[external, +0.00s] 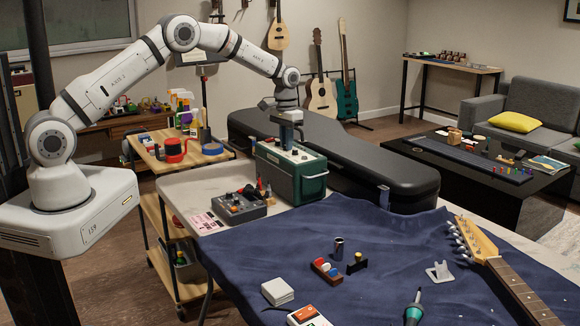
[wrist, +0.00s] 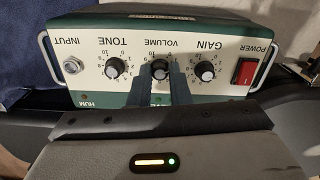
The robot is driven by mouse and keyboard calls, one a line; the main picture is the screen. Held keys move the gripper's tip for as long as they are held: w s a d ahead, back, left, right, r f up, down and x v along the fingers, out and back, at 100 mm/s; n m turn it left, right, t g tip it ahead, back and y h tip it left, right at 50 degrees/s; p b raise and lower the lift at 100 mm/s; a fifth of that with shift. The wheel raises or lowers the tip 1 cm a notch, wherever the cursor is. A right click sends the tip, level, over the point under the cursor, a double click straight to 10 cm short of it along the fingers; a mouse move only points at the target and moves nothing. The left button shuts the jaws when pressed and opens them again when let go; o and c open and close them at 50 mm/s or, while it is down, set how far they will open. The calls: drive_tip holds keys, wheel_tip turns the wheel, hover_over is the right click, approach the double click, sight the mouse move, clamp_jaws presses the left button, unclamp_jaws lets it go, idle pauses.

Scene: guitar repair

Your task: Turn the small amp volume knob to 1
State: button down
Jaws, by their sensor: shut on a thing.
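The small amp (external: 290,170) is a green box with a cream top panel, standing on the workbench. In the wrist view its panel (wrist: 140,55) appears upside down. The volume knob (wrist: 160,70) is the black middle knob under the VOLUME label, between the tone knob (wrist: 116,66) and the gain knob (wrist: 204,71). My gripper (wrist: 160,78) points down at the panel and is shut on the volume knob, one finger on each side. In the external view my gripper (external: 290,142) is over the amp top. The fingers hide parts of the volume scale, so its setting cannot be read.
A red power switch (wrist: 246,72) and an input jack (wrist: 72,66) flank the knobs. A dark guitar case (external: 390,172) lies behind the amp. A grey pedal box (external: 240,206) stands left of it. A blue cloth (external: 375,225) with tools and a guitar neck (external: 510,280) lies in front.

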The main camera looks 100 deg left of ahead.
drive_tip(key=shift+n, duration=0.5)
drive_tip(key=c, duration=1.3)
unclamp_jaws()
drive_tip(key=shift+c, duration=0.2)
drive_tip(key=shift+r+b, duration=0.9)
drive_tip(key=shift+r, duration=3.05)
